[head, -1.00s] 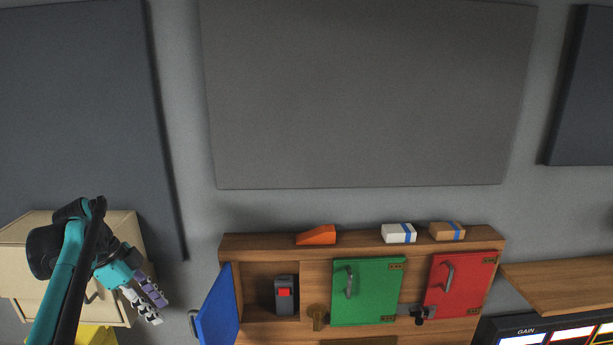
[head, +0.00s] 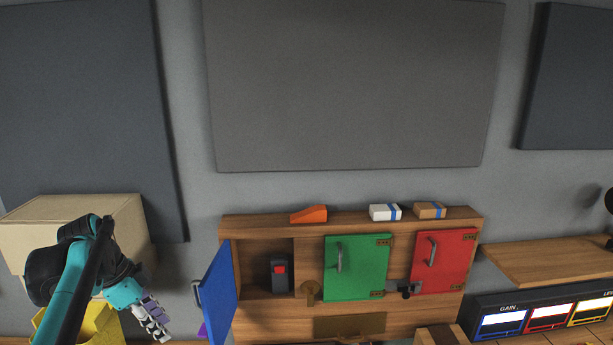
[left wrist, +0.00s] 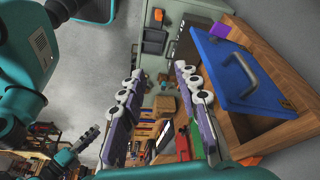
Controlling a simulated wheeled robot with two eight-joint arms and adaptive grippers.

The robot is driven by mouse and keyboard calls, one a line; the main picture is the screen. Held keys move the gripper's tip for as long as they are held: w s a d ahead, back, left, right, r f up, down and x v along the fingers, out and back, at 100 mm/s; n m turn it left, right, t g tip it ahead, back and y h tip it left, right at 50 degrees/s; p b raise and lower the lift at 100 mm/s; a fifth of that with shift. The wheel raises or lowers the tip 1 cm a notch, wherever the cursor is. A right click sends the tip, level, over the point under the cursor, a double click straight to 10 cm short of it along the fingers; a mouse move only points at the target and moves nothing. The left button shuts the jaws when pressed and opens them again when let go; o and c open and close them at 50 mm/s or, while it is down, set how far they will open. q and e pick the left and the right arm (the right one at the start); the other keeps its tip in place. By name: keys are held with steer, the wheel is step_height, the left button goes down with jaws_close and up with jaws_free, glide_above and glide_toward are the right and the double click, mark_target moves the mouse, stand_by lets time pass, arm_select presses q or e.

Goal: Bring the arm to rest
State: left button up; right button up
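My left gripper (head: 152,322) is at the lower left of the head view, left of the open blue door (head: 219,295) and apart from it. In the left wrist view its two fingers (left wrist: 158,75) stand apart with nothing between them. The blue door also shows in that view (left wrist: 238,75), to the right of the fingers, with its grey handle. A teal arm end with pale fingers (left wrist: 88,138), seemingly my right gripper, shows small at the lower left there; its opening is unclear. The right arm is outside the head view.
The wooden cabinet (head: 260,226) has a shut green door (head: 357,268) and a shut red door (head: 445,262). A dark device with a red part (head: 280,274) stands in the open compartment. An orange wedge and two small blocks lie on top. A cardboard box (head: 75,225) and yellow bin (head: 95,328) are at left.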

arm_select(q)
steer(key=s+d+f+n+t+y+b, duration=0.1)
steer(key=s+d+f+n+b, duration=0.3)
steer(key=f, duration=0.7)
steer(key=s+d+f+n+t+y+b, duration=0.1)
steer(key=s+d+f+n+b, duration=0.3)
steer(key=f+b, duration=0.5)
steer(key=s+d+f+n+t+y+b, duration=0.1)
steer(key=s+d+f+n+t+b, duration=0.2)
steer(key=s+f+b, duration=0.4)
step_height(320, 180, down, 7)
steer(key=shift+s+d+r+n+t, duration=0.1)
steer(key=shift+s+d+n+t, duration=0.15)
steer(key=shift+d+n, duration=0.75)
